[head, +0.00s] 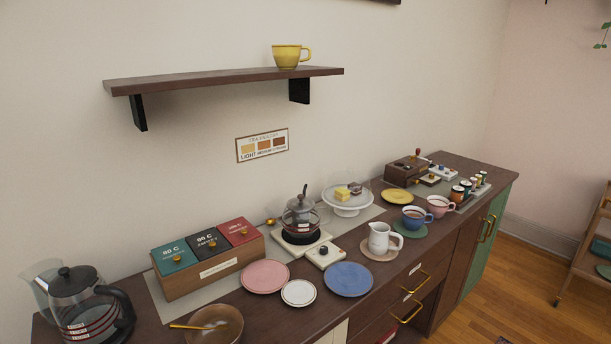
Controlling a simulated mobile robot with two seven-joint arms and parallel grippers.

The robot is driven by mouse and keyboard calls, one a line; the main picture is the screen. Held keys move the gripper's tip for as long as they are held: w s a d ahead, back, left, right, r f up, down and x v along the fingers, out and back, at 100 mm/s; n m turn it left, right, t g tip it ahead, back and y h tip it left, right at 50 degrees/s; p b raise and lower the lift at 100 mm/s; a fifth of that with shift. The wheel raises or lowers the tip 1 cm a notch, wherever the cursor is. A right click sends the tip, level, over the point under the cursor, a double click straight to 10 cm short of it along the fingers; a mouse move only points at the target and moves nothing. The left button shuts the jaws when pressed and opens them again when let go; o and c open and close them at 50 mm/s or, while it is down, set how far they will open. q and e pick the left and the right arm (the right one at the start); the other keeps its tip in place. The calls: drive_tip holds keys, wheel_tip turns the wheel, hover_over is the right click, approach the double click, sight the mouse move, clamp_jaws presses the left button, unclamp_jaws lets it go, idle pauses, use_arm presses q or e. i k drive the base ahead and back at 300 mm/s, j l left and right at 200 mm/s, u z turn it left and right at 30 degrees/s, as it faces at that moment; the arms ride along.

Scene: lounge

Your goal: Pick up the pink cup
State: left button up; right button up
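The pink cup (437,206) stands upright on the dark wooden sideboard, towards its right part. It sits just right of and behind a blue cup (414,218) that holds a brown drink. What the pink cup stands on is mostly hidden, and its contents are hard to make out at this size. Neither of my grippers shows in the head view.
A white pitcher (382,239) stands left of the cups. Small jars (466,189) stand close to the right. A yellow cup (286,57) is on the wall shelf (220,79). Plates, a kettle (78,300) and a wooden tea box (210,274) fill the left.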

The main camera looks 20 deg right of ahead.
sight(440, 208)
drive_tip(key=z, duration=1.5)
